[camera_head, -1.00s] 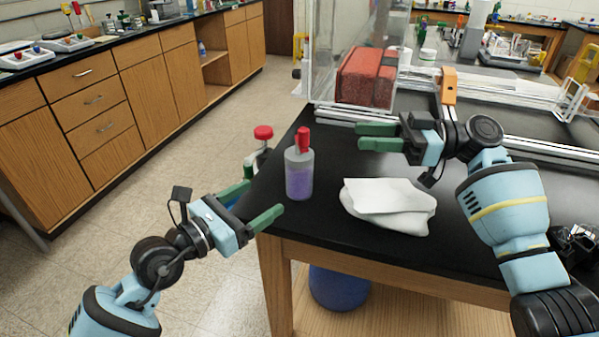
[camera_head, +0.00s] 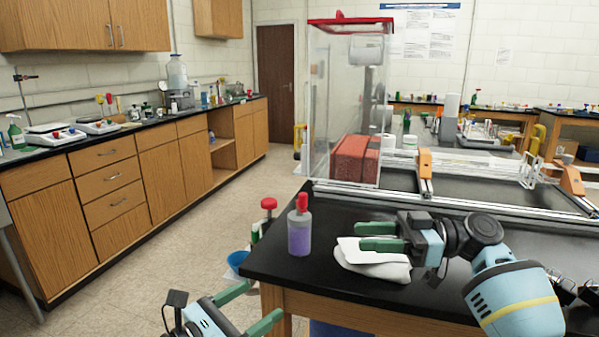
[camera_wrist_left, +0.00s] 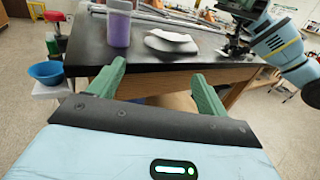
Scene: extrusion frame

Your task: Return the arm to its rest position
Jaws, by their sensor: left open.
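My left gripper (camera_head: 262,303) is open and empty at the bottom of the head view, in front of the table's near left corner. In the left wrist view its two green fingers (camera_wrist_left: 158,88) stand wide apart with nothing between them. My right gripper (camera_head: 370,237) comes in from the right, its two green fingers apart, and overlaps the white folded cloth (camera_head: 372,266) in the head view. I cannot tell whether it touches the cloth. Both arms are bent in front of me.
A bottle of purple liquid with a red cap (camera_head: 300,235) stands near the left edge of the black table (camera_head: 330,290). A clear case (camera_head: 340,100) and a red block (camera_head: 355,160) are behind. A blue bowl (camera_wrist_left: 46,72) is left of the table. Floor at left is clear.

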